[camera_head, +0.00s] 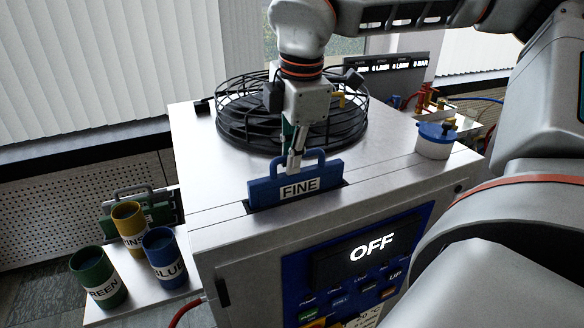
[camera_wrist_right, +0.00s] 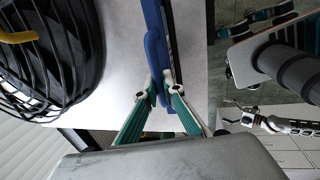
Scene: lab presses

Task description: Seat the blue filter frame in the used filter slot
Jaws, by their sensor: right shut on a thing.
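The blue filter frame (camera_head: 262,194), labelled FINE, stands upright at the narrow dark slot (camera_head: 339,187) in the top of the metal press cabinet. Its lower edge meets the slot; I cannot tell how deep it sits. My right gripper (camera_head: 294,163) is above it, shut on its handle. In the right wrist view the frame (camera_wrist_right: 154,50) is seen edge-on from above, with the green-padded fingers (camera_wrist_right: 161,88) closed on it. My left gripper (camera_wrist_right: 235,111) shows small at the right of the wrist view, apart from the frame, with its fingers spread and empty.
A round black fan guard (camera_head: 240,120) stands behind the slot. A white tub with a blue lid (camera_head: 435,148) is right of it. The panel reads OFF.

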